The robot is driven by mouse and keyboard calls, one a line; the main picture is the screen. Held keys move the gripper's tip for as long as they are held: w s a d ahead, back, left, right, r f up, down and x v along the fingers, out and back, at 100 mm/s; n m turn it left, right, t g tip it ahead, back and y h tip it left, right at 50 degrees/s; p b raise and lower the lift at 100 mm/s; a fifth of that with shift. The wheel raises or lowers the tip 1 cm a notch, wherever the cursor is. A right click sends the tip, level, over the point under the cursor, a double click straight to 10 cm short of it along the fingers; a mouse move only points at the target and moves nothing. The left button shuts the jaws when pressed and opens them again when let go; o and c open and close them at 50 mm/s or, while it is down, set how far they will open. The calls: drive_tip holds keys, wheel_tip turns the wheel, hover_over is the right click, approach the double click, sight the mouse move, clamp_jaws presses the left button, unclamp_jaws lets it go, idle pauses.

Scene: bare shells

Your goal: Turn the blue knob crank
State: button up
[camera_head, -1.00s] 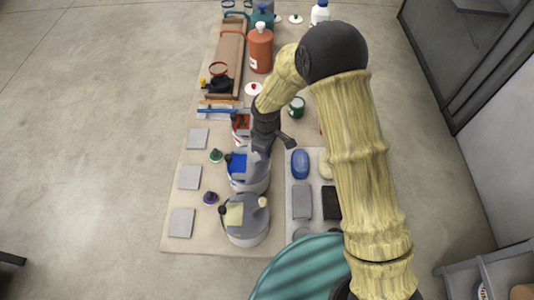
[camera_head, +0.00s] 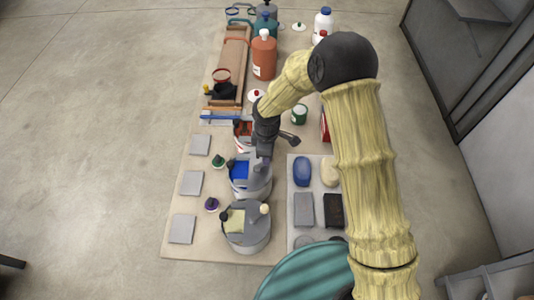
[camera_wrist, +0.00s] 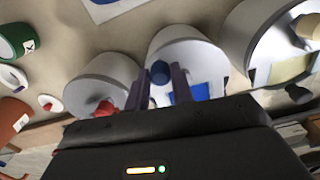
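The blue knob (camera_wrist: 160,72) stands up from the middle grey drum-shaped crank unit, which has a blue panel (camera_wrist: 192,92) on its front. In the head view the unit (camera_head: 258,185) sits in the middle of a row of three, and my gripper hides its knob. My gripper (camera_head: 265,155) points down at the unit's back part. In the wrist view my gripper (camera_wrist: 160,82) is open, with a dark finger on each side of the blue knob. Whether either finger touches the knob is unclear.
A similar unit with a red knob (camera_wrist: 105,108) stands close on one side, and one with a cream knob (camera_head: 265,208) on the other. A grey tray (camera_head: 293,168) with soap-like blocks lies to the right. Flat grey plates (camera_head: 190,183) lie to the left.

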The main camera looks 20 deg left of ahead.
drive_tip(key=o, duration=0.3)
drive_tip(key=shift+o, duration=0.2)
wheel_tip(320, 180, up, 17)
drive_tip(key=b, duration=0.2)
drive_tip(key=shift+r+b, duration=0.2)
drive_tip(key=shift+b, duration=0.1)
drive_tip(key=d+m+t, duration=0.1)
drive_tip(key=d+m, duration=1)
drive_tip(key=d, duration=0.9)
drive_tip(key=s+d+m+t, duration=0.1)
drive_tip(key=s+d+m, duration=0.7)
drive_tip(key=d, duration=0.5)
drive_tip(key=shift+s+f+m+t, duration=0.3)
drive_tip(key=shift+s+m, duration=0.05)
drive_tip(key=shift+m, duration=0.25)
